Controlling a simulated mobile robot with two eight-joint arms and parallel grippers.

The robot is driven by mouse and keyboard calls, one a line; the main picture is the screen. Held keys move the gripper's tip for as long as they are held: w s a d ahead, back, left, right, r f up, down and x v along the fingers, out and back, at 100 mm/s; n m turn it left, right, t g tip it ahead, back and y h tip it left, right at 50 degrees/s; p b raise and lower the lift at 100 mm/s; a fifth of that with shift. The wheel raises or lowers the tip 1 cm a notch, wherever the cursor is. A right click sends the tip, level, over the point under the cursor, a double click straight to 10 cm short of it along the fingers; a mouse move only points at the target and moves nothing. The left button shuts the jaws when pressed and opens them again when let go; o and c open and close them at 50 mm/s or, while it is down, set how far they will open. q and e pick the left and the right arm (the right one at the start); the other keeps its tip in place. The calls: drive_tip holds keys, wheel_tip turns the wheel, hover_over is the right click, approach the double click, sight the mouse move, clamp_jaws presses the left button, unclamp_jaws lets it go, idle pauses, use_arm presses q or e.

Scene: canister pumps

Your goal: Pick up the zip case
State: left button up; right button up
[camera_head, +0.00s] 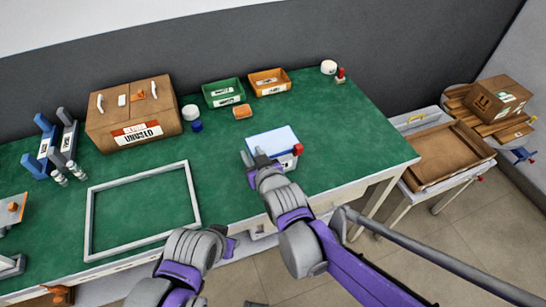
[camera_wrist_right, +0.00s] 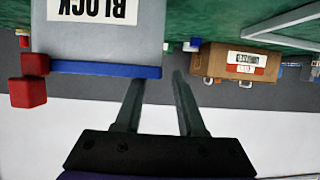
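A grey box with a pale blue top (camera_head: 272,139) stands on the green table near its front edge. It has a white label and red parts at its right end. No zip shows, so I cannot tell for sure that it is the zip case. The box also shows in the right wrist view (camera_wrist_right: 105,35), with a label reading "BLOCK" and a blue edge. My right gripper (camera_head: 261,158) is at the box's front left. In the wrist view it (camera_wrist_right: 155,78) is open and empty, one finger close to the blue edge. My left arm shows at the bottom, its fingers not visible.
A large cardboard box (camera_head: 135,111), a green bin (camera_head: 223,92) and an orange bin (camera_head: 270,82) stand along the back. A grey frame (camera_head: 143,252) lies at the front left. A tray cart (camera_head: 450,155) stands at the right. The tabletop right of the blue-topped box is clear.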

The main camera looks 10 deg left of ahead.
sight(249, 150)
drive_tip(key=shift+x, duration=1.55)
drive_tip(key=shift+c, duration=0.3)
clamp_jaws()
